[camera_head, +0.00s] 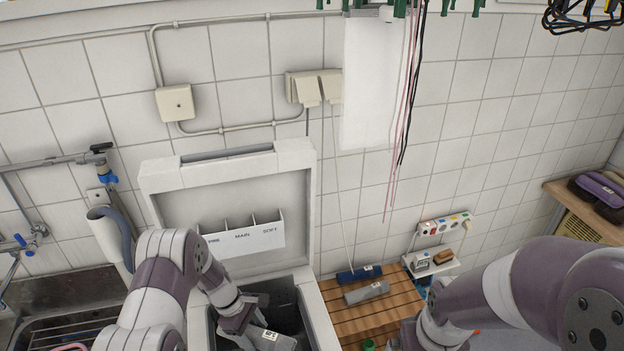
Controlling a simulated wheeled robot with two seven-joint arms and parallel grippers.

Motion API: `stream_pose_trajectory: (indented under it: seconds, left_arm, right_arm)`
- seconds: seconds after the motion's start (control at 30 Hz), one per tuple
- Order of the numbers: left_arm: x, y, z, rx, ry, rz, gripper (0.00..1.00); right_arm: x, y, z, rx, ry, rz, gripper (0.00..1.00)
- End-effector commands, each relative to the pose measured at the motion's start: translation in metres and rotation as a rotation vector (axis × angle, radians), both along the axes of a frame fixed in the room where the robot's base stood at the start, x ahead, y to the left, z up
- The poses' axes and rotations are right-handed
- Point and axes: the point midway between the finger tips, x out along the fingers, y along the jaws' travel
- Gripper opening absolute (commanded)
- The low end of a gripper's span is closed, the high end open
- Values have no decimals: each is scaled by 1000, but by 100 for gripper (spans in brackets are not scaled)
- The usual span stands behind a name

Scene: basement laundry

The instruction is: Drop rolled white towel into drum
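The top-loading washer stands at the lower middle with its lid (235,195) up. Its dark drum opening (284,300) shows below the lid. My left gripper (256,309) reaches into the opening from the left, pointing down. A pale grey-white roll with a printed tag (268,339) lies just below the fingers, cut by the bottom edge; it may be the rolled white towel. I cannot tell whether the fingers grip it or are apart from it. My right arm comes in from the right; its gripper is below the picture's edge.
A wooden slatted bench (370,320) right of the washer holds a blue roll (358,274) and a grey roll (367,292). A sink (60,305) is at left. A white cloth (372,85) and cords (408,100) hang above. A power strip (444,224) is on the wall.

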Motion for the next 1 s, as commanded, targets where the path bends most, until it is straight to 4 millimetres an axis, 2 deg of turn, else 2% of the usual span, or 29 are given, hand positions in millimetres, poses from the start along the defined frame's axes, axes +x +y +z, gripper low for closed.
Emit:
stream_pose_trajectory:
  seconds: [0.03, 0.1, 0.37, 0.63, 0.77, 0.97, 1.0]
  left_arm:
    - [1, 0, -16, -1, 3, 42, 31]
    - [4, 0, -28, -1, 2, 104, 31]
    - [8, 1, -52, -1, 0, 178, 31]
    - [8, 1, -91, 0, 0, 176, 31]
    - [8, 1, -100, 0, -2, 175, 31]
    - [8, 1, -99, 0, -1, 174, 31]
    - [8, 1, -99, 0, -1, 174, 70]
  right_arm:
    - [0, 0, -8, 0, 0, 0, 100]
    - [0, 0, -12, 0, 0, 0, 100]
    - [0, 0, -22, 0, 0, 0, 100]
    - [0, 0, -48, 0, 0, 0, 100]
    - [0, 0, -53, 0, 0, 0, 100]
    - [0, 0, -51, 0, 0, 0, 100]
    - [0, 0, -51, 0, 0, 0, 100]
